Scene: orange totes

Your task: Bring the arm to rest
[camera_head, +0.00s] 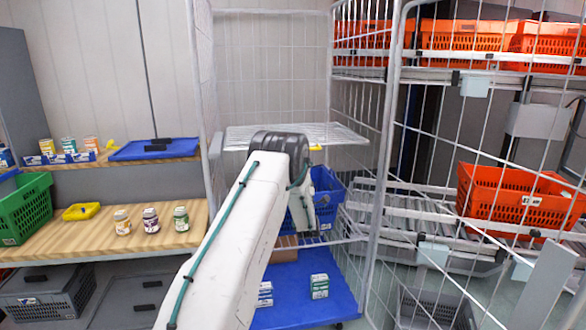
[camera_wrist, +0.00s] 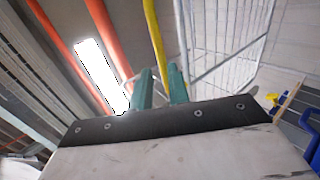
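My arm rises from the bottom middle of the head view and bends at a dark joint in front of the wire roll cage (camera_head: 368,150). Beyond the bend, a white part of it hangs down beside a blue basket (camera_head: 327,190). I cannot make out the fingertips in the head view. In the wrist view my gripper (camera_wrist: 161,85) shows two green fingers with a gap between them and nothing held. The wrist camera looks up at a bright lamp (camera_wrist: 100,72) and orange and yellow pipes.
Orange totes (camera_head: 520,195) stand on the rack at right. Small boxes (camera_head: 319,286) stand on the cage's blue base. Cage mesh is close to my arm.

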